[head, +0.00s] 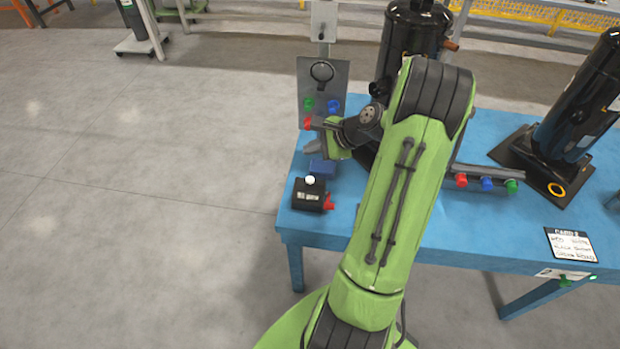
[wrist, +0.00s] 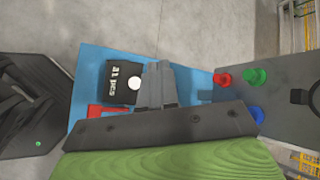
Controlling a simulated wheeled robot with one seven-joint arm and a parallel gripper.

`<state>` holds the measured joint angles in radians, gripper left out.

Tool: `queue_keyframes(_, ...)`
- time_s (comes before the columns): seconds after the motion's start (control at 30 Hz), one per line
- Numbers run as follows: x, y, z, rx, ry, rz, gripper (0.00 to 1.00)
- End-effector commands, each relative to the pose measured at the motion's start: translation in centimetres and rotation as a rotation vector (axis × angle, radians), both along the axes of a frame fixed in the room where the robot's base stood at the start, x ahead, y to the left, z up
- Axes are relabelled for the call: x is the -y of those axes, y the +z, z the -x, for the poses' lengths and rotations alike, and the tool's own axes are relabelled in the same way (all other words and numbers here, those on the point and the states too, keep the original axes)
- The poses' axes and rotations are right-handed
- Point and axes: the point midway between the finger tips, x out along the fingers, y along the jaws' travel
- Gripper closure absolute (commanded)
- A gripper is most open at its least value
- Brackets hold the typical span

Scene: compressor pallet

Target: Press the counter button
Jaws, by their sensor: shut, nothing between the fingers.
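The counter (head: 308,194) is a small black box with a white display text and a round white button (head: 310,180) on top. It sits at the left end of the blue table. In the wrist view the counter (wrist: 119,86) lies just left of my fingers, and its white button (wrist: 135,83) is close beside them. My gripper (wrist: 158,66) is shut and empty. In the head view my gripper (head: 312,147) is beyond the counter, partly hidden by my own wrist. I see no contact between the fingers and the button; their height above it is hard to tell.
A grey panel (head: 338,84) with green, blue and red knobs stands behind my gripper. A blue block (head: 322,167) lies behind the counter, and a red piece (head: 329,202) is at its right. Black compressors (head: 577,110) and a labelled card (head: 571,245) are farther right on the blue table (head: 470,232).

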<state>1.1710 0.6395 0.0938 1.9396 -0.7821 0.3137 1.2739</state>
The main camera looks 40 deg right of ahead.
Motion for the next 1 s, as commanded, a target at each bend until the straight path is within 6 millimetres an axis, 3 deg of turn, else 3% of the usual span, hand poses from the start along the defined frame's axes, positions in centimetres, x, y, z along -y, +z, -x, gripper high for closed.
queue_keyframes(0.17, 0.0, -1.4, 0.0, 0.0, 0.001, 0.001, 1.0)
queue_keyframes(0.7, 0.0, -8.6, 0.0, -0.001, 0.002, 0.0, 1.0)
queue_keyframes(1.0, 0.0, -8.8, 0.0, 0.0, 0.001, 0.001, 1.0)
